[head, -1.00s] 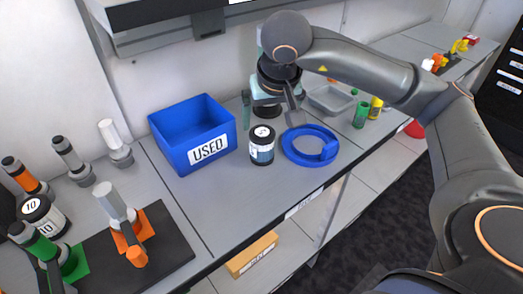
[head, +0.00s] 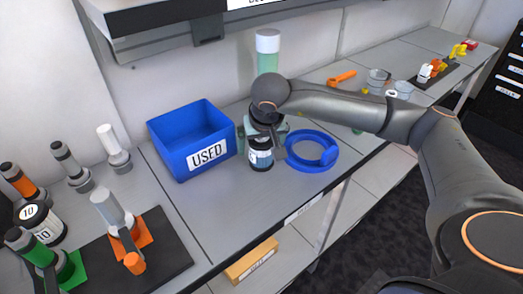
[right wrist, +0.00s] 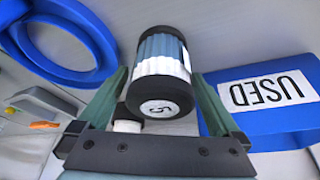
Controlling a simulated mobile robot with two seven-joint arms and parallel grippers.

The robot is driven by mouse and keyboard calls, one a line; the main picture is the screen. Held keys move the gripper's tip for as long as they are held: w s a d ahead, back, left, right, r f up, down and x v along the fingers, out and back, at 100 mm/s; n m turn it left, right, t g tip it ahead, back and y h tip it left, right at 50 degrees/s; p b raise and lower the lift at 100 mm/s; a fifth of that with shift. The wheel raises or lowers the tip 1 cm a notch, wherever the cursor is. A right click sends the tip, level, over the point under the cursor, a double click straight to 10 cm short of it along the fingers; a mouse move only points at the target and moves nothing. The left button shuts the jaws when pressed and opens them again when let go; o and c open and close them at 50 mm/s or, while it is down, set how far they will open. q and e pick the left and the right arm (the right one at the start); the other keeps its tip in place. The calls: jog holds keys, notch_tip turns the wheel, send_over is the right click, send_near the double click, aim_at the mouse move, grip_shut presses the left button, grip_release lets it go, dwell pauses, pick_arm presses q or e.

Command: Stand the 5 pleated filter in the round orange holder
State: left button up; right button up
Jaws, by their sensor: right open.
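The pleated filter marked 5 (head: 261,156) stands upright on the bench, with dark end caps and a white and blue pleated body. It also shows in the right wrist view (right wrist: 162,62), with its 5 label facing the camera. My right gripper (head: 264,139) is over it; in the right wrist view the gripper (right wrist: 160,78) is open, with a finger on each side of the filter and gaps visible. My arm partly hides the filter's top in the head view. I cannot make out a round orange holder. My left gripper is out of view.
A blue USED bin (head: 205,157) stands just left of the filter, and a blue ring (head: 330,157) lies just right. A dark mat (head: 170,250) with handled tools lies at left. A clear-and-green cylinder (head: 268,55) stands behind my arm. The front middle bench is bare.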

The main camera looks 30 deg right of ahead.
jog(key=shift+r, duration=0.1)
jog(key=c, duration=1.5)
jog(key=shift+r, duration=0.15)
